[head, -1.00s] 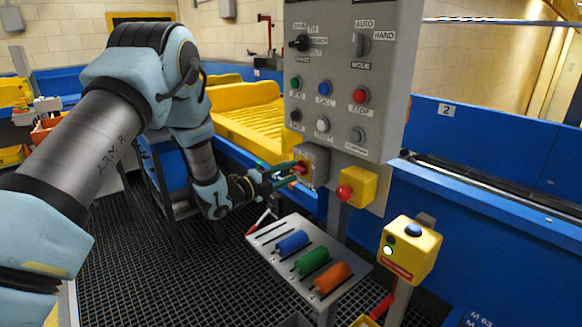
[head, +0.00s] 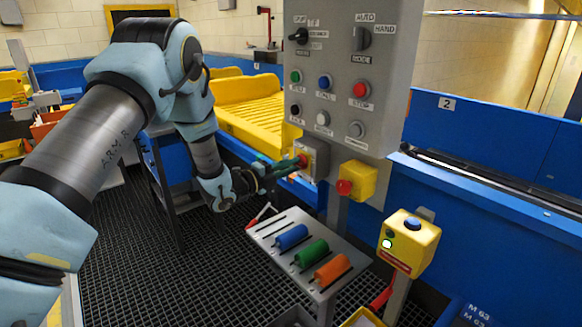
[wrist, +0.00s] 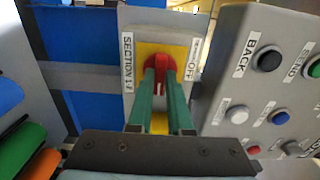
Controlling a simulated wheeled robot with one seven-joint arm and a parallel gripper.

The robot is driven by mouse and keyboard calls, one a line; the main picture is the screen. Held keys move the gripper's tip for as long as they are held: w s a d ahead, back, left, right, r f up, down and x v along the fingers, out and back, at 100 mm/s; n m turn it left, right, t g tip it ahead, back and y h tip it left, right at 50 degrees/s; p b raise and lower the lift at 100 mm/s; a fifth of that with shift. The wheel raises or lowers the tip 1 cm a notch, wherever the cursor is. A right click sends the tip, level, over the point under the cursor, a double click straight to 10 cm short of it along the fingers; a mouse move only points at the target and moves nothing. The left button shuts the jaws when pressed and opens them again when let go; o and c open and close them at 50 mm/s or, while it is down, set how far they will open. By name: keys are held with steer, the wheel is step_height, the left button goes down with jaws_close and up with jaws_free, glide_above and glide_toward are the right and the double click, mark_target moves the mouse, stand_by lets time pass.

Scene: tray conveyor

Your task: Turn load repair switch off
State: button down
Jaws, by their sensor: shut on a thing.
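A small grey switch box (head: 314,158) sits below the large control panel, with a red switch handle (head: 303,160) on its front. My gripper (head: 294,167) reaches it from the left, its green fingers shut on the handle. In the wrist view the red handle (wrist: 160,63) stands on a yellow plate (wrist: 142,52), with a green fingertip on each side. A label beside the plate seems to read "SECTION 1-F"; another at the right ends in "OFF". The fingers hide part of the handle, so I cannot tell its exact setting.
The grey control panel (head: 345,80) with knobs and buttons hangs just above. A red button on a yellow box (head: 360,180) is close at the right. A tilted plate (head: 275,232) with blue, green and orange handles lies below. A yellow button post (head: 410,245) stands front right.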

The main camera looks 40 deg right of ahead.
steer(key=shift+f+b, duration=0.1)
steer(key=shift+b, duration=0.3)
steer(key=n+b, duration=0.9)
steer(key=n, duration=0.8)
steer(key=shift+n, duration=0.4)
stand_by(0.3)
steer(key=c, duration=0.8)
jaws_free()
steer(key=shift+c, duration=0.2)
steer(key=shift+a+b, duration=0.1)
steer(key=shift+b, duration=0.2)
